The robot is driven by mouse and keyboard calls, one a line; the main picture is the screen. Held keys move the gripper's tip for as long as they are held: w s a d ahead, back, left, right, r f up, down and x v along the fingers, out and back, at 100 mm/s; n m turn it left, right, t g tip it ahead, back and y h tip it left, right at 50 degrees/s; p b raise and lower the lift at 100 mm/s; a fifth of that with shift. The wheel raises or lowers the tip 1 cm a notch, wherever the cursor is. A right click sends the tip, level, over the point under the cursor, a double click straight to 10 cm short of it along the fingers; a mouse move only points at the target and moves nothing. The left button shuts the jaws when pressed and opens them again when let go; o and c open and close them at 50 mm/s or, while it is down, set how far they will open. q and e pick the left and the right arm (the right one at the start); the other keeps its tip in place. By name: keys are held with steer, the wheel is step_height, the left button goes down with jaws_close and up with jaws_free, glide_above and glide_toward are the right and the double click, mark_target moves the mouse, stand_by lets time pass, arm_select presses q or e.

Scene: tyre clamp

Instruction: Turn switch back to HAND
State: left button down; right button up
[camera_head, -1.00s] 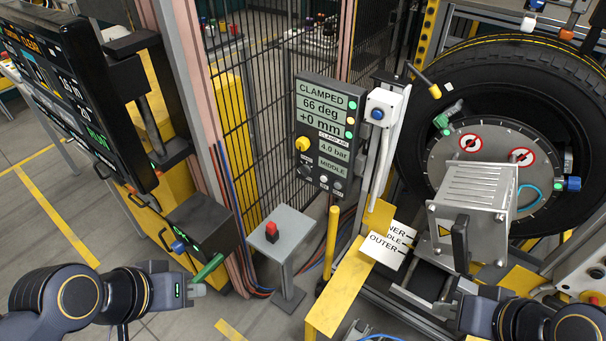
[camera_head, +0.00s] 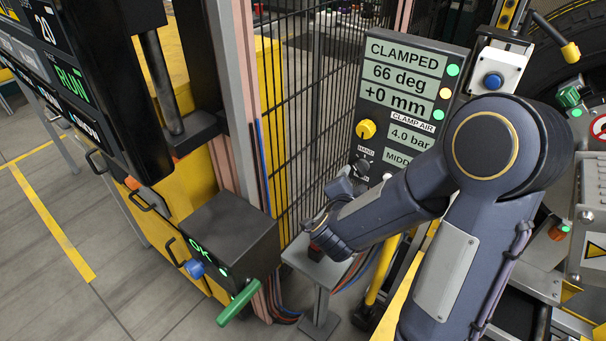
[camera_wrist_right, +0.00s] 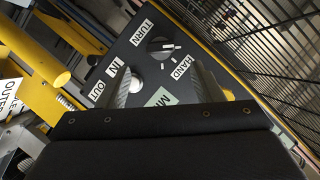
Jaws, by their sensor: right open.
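The switch is a dark round knob (camera_wrist_right: 161,48) with a pale pointer mark, on the dark control panel (camera_wrist_right: 117,62). It sits between the labels TURN and HAND in the right wrist view; I cannot tell for sure which one the mark points to. In the head view the switch (camera_head: 362,167) is small, below the yellow knob and beside HAND. My right gripper (camera_wrist_right: 168,84) is open and empty, its two fingers apart and pointing at the panel, short of the switch. In the head view the right gripper (camera_head: 341,187) is partly hidden by its arm. My left gripper is out of view.
The panel's displays (camera_head: 402,73) read CLAMPED, 66 deg, +0 mm. A yellow knob (camera_head: 366,129) is above the switch, and a white button (camera_wrist_right: 136,85) is near IN and OUT. Mesh fence (camera_head: 311,100) stands behind. A pedestal (camera_head: 318,270) stands below my right wrist.

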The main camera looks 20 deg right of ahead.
mark_target(358, 171)
steer(key=shift+h, duration=0.3)
steer(key=x, duration=0.8)
steer(key=shift+w+a+f+b, duration=0.1)
steer(key=shift+w+f+b, duration=0.1)
steer(key=shift+b, duration=0.1)
